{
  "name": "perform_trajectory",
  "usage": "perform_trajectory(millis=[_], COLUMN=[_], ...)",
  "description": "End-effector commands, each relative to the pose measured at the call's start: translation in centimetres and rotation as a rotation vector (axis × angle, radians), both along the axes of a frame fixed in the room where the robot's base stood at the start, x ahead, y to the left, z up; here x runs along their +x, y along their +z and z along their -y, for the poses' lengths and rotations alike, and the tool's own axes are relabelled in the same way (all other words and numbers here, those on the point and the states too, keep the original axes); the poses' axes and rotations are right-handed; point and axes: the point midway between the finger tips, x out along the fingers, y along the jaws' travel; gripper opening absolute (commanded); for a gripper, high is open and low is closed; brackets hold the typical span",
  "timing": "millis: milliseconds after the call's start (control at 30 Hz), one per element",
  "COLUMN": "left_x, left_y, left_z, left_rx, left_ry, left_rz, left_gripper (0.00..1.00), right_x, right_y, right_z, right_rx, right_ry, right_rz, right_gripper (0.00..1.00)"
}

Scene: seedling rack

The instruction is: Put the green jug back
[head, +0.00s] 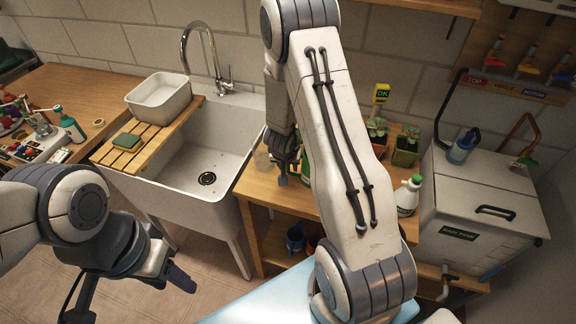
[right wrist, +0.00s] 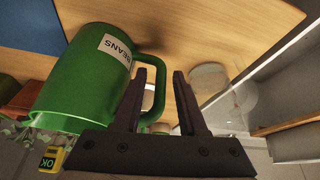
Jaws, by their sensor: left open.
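The green jug (right wrist: 85,85), labelled BEANS, fills the left of the right wrist view, upside down in that picture. In the head view it is almost wholly hidden behind my right arm. My right gripper (right wrist: 160,80) is at the jug's handle (right wrist: 158,68). Its fingers stand apart, with the outer part of the handle between them and a gap toward the right finger. In the head view the right gripper (head: 283,168) is low over the wooden bench, partly covered by the arm. My left gripper (head: 135,292) is open and empty over the floor at the lower left.
A clear glass vessel (right wrist: 208,76) stands close beside the right gripper. The sink (head: 200,165) lies left of the bench (head: 262,190). Potted seedlings (head: 405,148), a white bottle (head: 408,196) and a grey tank (head: 480,200) are to the right.

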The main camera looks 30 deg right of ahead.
Motion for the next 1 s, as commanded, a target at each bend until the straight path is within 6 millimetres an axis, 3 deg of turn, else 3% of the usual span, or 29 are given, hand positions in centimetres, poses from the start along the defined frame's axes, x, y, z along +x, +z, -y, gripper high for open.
perform_trajectory(millis=[267,433,800,1000], left_x=[0.0,0.0,0.0,0.0], left_y=[0.0,0.7,4.1,5.4], left_z=[0.0,0.0,0.0,0.0], left_rx=[0.0,0.0,0.0,0.0], left_ry=[0.0,0.0,0.001,-0.001], left_rz=[0.0,0.0,0.0,0.0], left_gripper=[0.5,0.5,0.5,0.5], right_x=[0.0,-0.2,-2.5,-3.4], right_y=[0.1,1.2,8.5,10.8], right_z=[0.0,-0.2,-2.2,-3.0], right_rx=[0.0,0.0,-0.001,-0.001], right_ry=[0.0,0.001,0.002,0.001], right_rz=[0.0,0.001,0.002,0.001], right_gripper=[0.46,0.46,0.46,0.46])
